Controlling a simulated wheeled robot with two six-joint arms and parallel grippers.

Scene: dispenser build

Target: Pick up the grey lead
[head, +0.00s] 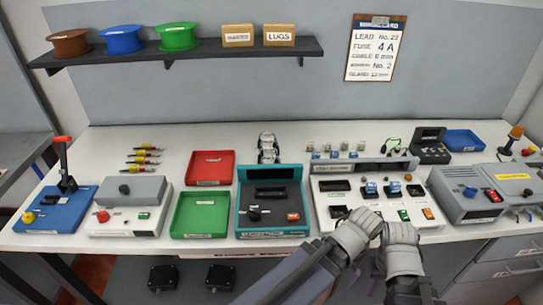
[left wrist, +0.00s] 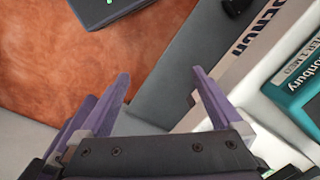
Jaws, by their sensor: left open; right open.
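A grey-silver looped item (head: 268,148) lies on the bench behind the teal unit (head: 245,222). It looks like a coiled lead, but it is too small to be sure. A green and black looped item (head: 391,146) lies at the back right. My left gripper (left wrist: 160,78) is open and empty in the left wrist view, over the floor by the bench's front edge. My right gripper (head: 372,268) is low at the bench's front, partly hidden by my arm links, far from the grey-silver item. No lead shows between the left jaws.
Red (head: 208,168) and green (head: 200,214) trays stand left of the teal unit. Several yellow and red leads (head: 145,152) lie at the back left. A grey tester (head: 372,195) stands right of the teal unit. A shelf (head: 180,52) hangs above.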

